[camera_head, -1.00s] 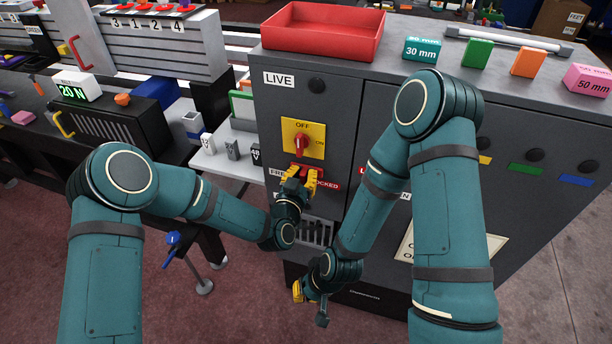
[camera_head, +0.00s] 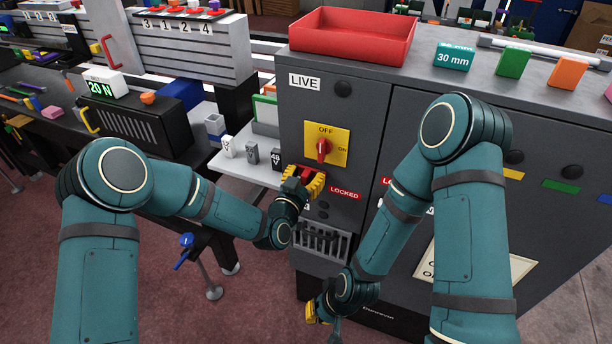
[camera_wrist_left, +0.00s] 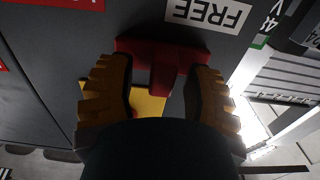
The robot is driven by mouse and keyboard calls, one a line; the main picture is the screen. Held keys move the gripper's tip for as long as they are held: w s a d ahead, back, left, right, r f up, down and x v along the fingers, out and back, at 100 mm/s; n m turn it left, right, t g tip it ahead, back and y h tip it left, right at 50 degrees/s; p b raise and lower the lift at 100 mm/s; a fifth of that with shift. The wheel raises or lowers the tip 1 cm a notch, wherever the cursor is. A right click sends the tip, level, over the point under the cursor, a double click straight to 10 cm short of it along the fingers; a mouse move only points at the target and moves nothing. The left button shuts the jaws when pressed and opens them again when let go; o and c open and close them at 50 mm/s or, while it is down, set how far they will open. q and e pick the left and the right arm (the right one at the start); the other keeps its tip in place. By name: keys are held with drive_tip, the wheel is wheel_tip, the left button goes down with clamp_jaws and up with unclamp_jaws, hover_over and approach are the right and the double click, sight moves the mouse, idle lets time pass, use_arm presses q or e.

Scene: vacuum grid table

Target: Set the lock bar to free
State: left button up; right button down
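The red lock bar (camera_head: 307,172) is on the front of the grey cabinet, below the red OFF/ON knob (camera_head: 323,151), and left of the LOCKED label (camera_head: 344,193). My left gripper (camera_head: 303,182) has its yellow fingers on either side of the bar. In the left wrist view the bar (camera_wrist_left: 163,62) spans between the fingertips, and the white FREE label (camera_wrist_left: 208,13) is right beside it. In the head view my gripper hides the FREE label. My right gripper (camera_head: 318,309) hangs low before the cabinet, away from the bar; its fingers are mostly hidden.
A red tray (camera_head: 352,55), a teal 30 mm block (camera_head: 453,57), a green block (camera_head: 512,62) and an orange block (camera_head: 566,71) stand on the cabinet top. A white shelf (camera_head: 236,168) with small labelled blocks lies left of the cabinet. My right arm crosses the cabinet front.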

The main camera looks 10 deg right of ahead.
use_arm(q)
drive_tip(key=v, duration=1.2)
drive_tip(key=shift+f, duration=0.1)
drive_tip(key=s+a+f+n+g+y, duration=0.2)
drive_tip(key=s+a+f+g, duration=0.15)
drive_tip(key=f, duration=0.35)
drive_tip(key=s+a+f+n+g+y, duration=0.25)
drive_tip(key=a+f+g, duration=0.2)
drive_tip(key=f, duration=0.25)
drive_tip(key=s+a+f+n+g, duration=0.2)
drive_tip(key=s+a+f, duration=0.1)
drive_tip(key=s, duration=0.3)
drive_tip(key=s+a+f+n+g+y, duration=0.1)
drive_tip(key=s+a+f+n+g, duration=0.1)
drive_tip(key=s+a+g, duration=0.1)
drive_tip(key=s+a, duration=0.1)
drive_tip(key=s, duration=0.1)
drive_tip(key=shift+s+a+f+g, duration=0.3)
drive_tip(key=shift+s+a+f, duration=0.05)
drive_tip(key=shift+s+f, duration=0.05)
drive_tip(key=shift+r, duration=0.1)
drive_tip(key=shift+c, duration=0.6)
